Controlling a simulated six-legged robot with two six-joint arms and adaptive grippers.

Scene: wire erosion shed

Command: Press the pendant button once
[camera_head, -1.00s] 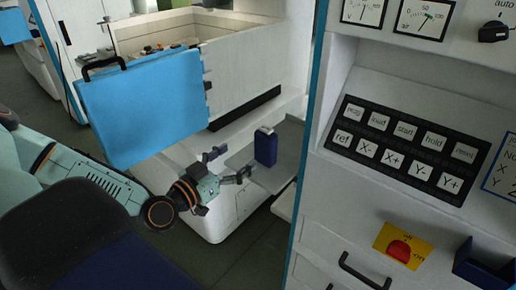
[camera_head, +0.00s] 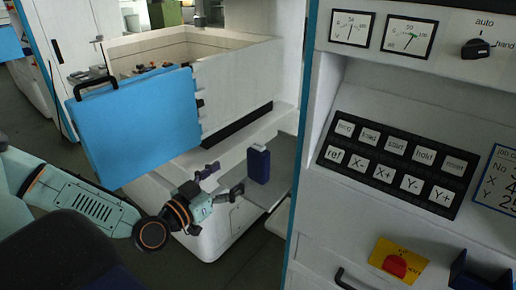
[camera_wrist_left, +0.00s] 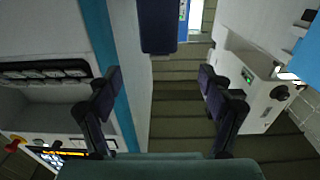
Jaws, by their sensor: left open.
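A dark blue upright block with a pale top, which looks like the pendant (camera_head: 258,166), stands on a grey shelf (camera_head: 282,176) beside the white machine. I cannot make out a button on it. In the left wrist view a dark blue block (camera_wrist_left: 159,26) shows at the top, beyond the fingertips and cut by the frame edge. My left gripper (camera_head: 224,179) is open and empty, just left of the block in the head view and apart from it. Its two dark fingers also show in the left wrist view (camera_wrist_left: 160,78). My right gripper is not in view.
A white control cabinet with a black key panel (camera_head: 397,165), a yellow plate with a red switch (camera_head: 397,262) and a dark blue bin (camera_head: 478,272) stands at right. A blue panel with a black handle (camera_head: 135,125) hangs above my left arm. Floor shows below the shelf.

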